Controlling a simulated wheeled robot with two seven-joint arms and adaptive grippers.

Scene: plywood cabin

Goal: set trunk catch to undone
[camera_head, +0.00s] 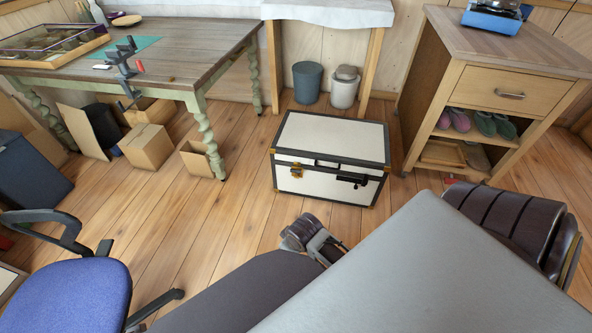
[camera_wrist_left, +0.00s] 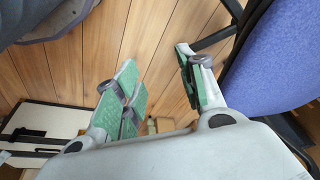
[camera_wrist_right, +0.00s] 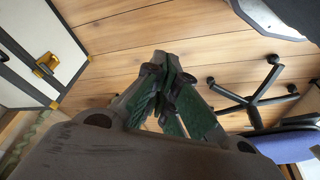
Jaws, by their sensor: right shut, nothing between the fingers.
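The trunk (camera_head: 331,140) stands shut on the floor, white with black edges and brass corners. A brass catch (camera_head: 297,171) is on the left of its front, and a black fitting (camera_head: 352,179) is on the right. The right wrist view shows the trunk's side (camera_wrist_right: 40,30) and brass catch (camera_wrist_right: 46,64) at the left. My right gripper (camera_wrist_right: 172,62) is shut and empty, apart from the trunk. My left gripper (camera_wrist_left: 160,68) is open and empty above the floor. Whether the catch is fastened is too small to tell.
A blue office chair (camera_head: 67,285) stands at lower left; it is close to my left gripper (camera_wrist_left: 265,70). A workbench (camera_head: 190,48) and cardboard box (camera_head: 147,146) are left of the trunk. A wooden cabinet (camera_head: 500,85) is right. Floor before the trunk is bare.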

